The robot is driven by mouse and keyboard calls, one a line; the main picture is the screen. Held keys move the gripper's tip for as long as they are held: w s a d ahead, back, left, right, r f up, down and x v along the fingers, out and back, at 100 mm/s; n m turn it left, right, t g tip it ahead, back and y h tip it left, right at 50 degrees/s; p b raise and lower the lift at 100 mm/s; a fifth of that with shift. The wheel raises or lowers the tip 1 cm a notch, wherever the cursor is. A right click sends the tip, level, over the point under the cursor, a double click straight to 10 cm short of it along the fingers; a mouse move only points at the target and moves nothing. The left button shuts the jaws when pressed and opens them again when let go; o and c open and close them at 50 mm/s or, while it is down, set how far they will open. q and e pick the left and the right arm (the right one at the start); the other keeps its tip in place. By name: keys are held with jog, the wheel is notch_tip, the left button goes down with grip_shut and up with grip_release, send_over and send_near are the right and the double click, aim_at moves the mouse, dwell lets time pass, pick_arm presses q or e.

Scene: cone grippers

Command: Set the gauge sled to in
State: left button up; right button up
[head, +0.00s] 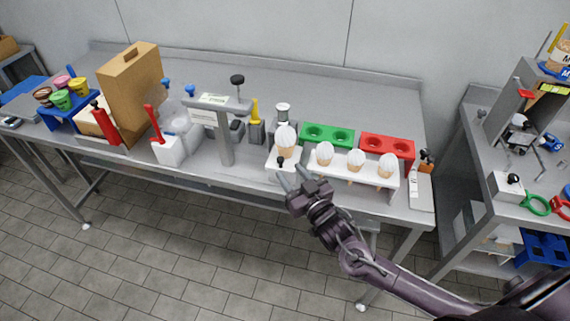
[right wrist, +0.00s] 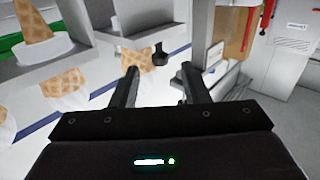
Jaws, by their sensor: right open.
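The gauge sled appears to be the white plate (head: 271,161) at the table's front edge, with a small black knob (head: 281,159). A cone with a white top (head: 286,136) stands at its back. In the right wrist view, a black knob (right wrist: 160,57) shows between and beyond the fingertips. My right gripper (head: 289,177) is open and empty, just in front of the plate and apart from the knob. It also shows in the right wrist view (right wrist: 160,70). I cannot tell the sled's exact position. My left gripper is not in view.
A white rack with several cones (head: 355,172) stands close on the right. Green (head: 326,134) and red (head: 387,147) holders are behind it. A grey post stand (head: 226,145) rises to the left. Free tabletop lies along the back.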

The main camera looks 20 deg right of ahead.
aim_at(285, 167)
jog(key=shift+w+a+p, duration=0.15)
jog(key=shift+w+a, duration=0.05)
jog(key=shift+w, duration=0.75)
jog(key=shift+w+a+p, duration=0.15)
jog(key=shift+w, duration=0.75)
grip_shut()
